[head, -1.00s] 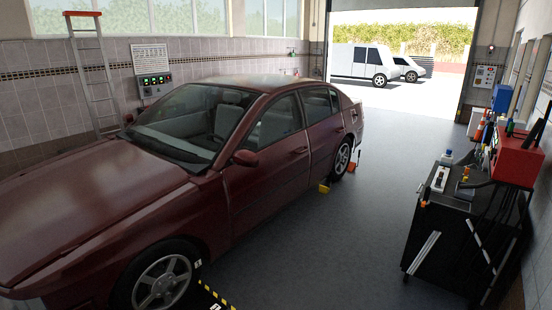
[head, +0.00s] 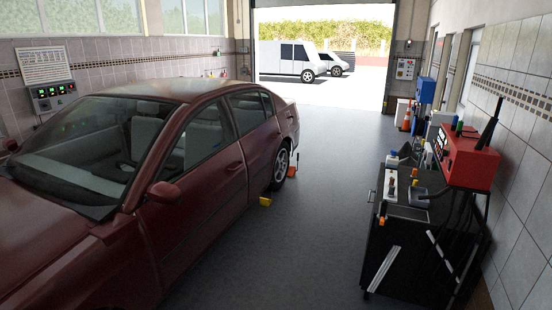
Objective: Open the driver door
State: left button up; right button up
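A dark red car (head: 110,190) stands on the left side of the garage in the head view, its front toward me. The front side door (head: 195,195) facing the open floor is shut, with a side mirror (head: 166,192) at its front edge. Its door handle (head: 234,166) is near the rear edge of that door. The rear side door (head: 259,145) is also shut. Neither of my grippers is in the picture.
A black tool cart (head: 415,250) with a red box (head: 463,160) stands at the right wall. A yellow block (head: 265,201) lies by the rear wheel (head: 281,165).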

aim_at(181, 219)
jog(key=z, duration=0.25)
jog(key=i, duration=2.05)
jog(key=u, duration=0.05)
